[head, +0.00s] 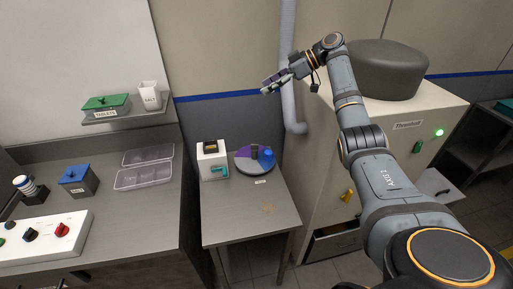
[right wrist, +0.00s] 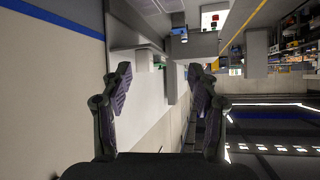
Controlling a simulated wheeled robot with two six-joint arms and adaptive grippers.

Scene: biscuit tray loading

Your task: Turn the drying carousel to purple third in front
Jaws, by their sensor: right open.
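The drying carousel (head: 243,165) is a round disc on the small grey side table. A purple part of it shows at its back left, and a grey part shows at its front. A blue upright piece (head: 267,157) stands at its right side. My right gripper (head: 273,83) is open and empty, raised high above and behind the carousel, well apart from it. In the right wrist view its two fingers (right wrist: 160,85) stand apart with nothing between them. My left gripper is not in view.
A white box (head: 212,160) with a teal part stands just left of the carousel. The side table's front (head: 240,222) is clear. A grey pipe (head: 288,85) runs down the wall behind. A cream cabinet (head: 322,170) stands at the right.

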